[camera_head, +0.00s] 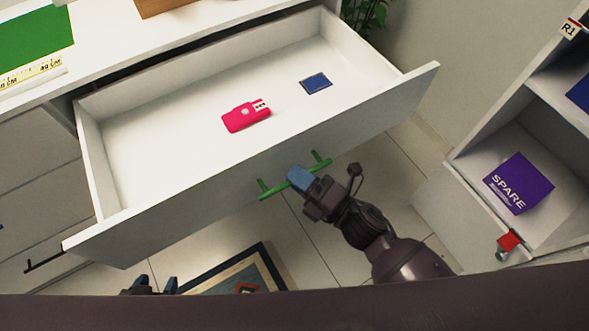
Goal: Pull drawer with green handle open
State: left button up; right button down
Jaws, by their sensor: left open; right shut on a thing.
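The white drawer (200,208) with the green handle (270,189) is pulled well out of the white cabinet. Its inside shows, with a pink tag-like item (246,116) and a small dark blue flat item (316,83) lying on its floor. My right gripper (301,178) is shut on the green handle near its middle, with the arm reaching in from the lower right. My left gripper (150,287) shows only as dark tips at the lower edge, below the drawer front and apart from it. The rest of it is hidden.
A white shelf unit with a purple SPARE box (518,183) and a red item (508,242) stands at the right. A plant (366,14) is behind the drawer. A framed mat (245,272) lies on the tiled floor. A green mat (35,43) lies on the cabinet top.

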pick_arm(q)
jog(key=shift+w, duration=0.2)
jog(key=shift+w+d+r, duration=0.15)
jog(key=shift+w+r, duration=0.05)
jog(key=shift+w, duration=0.15)
pick_arm(e)
jog(key=c, duration=1.2)
grip_release()
jog(key=shift+s+d, duration=0.1)
pick_arm(q)
jog(key=shift+s+r, duration=0.15)
pick_arm(e)
jog(key=v, duration=1)
jog(key=shift+s+d, duration=0.15)
jog(key=shift+d, duration=0.1)
jog(key=shift+f, duration=0.1)
